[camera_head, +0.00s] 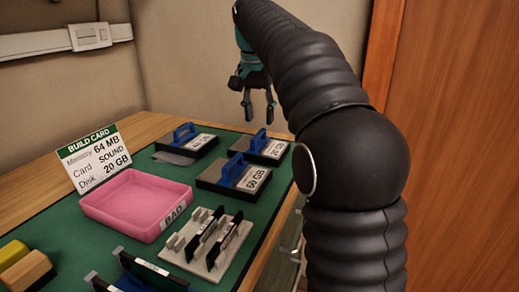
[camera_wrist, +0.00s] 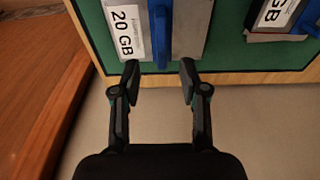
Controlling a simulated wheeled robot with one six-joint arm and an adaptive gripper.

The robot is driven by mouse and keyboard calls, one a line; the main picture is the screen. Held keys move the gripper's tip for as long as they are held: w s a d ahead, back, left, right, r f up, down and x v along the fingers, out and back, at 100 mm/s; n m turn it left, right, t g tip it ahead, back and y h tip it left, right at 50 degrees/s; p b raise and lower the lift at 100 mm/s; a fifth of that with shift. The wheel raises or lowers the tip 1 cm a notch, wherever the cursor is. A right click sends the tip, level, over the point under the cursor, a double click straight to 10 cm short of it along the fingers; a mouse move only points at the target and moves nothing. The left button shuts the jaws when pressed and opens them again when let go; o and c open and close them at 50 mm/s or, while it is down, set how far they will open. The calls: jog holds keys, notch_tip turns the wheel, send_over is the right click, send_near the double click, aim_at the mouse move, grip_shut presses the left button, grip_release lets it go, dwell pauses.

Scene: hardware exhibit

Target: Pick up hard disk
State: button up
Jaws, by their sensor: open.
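Three dark hard disks with blue handles stand on the green mat. The right one, the 20 GB disk (camera_head: 277,150), is at the mat's right edge; the 60 GB disk (camera_head: 232,181) is in front of it. The third disk (camera_head: 187,145) is to the left, its label too small to read. My gripper (camera_head: 258,114) is open and empty, raised above and behind the 20 GB disk in the head view. In the wrist view my gripper (camera_wrist: 159,70) has its fingers apart, and the 20 GB disk (camera_wrist: 190,25) with its blue handle shows just beyond the fingertips.
A build card (camera_head: 95,158) reads 64 MB, sound, 20 GB. A pink tray (camera_head: 118,222) labelled BAD and a pale rack (camera_head: 237,238) holding dark cards stand on the mat (camera_head: 165,278). Yellow and tan blocks (camera_head: 28,272) are at front left. The wooden table edge (camera_wrist: 240,78) runs below the disks.

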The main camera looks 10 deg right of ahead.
aim_at(258, 133)
notch_tip(258, 133, down, 5)
jog(key=shift+a+b, duration=0.15)
jog(key=shift+b, duration=0.2)
jog(key=shift+w+f, duration=0.1)
jog(key=shift+f, duration=0.45)
jog(key=shift+c, duration=0.3)
jog(key=shift+r, duration=0.1)
grip_shut()
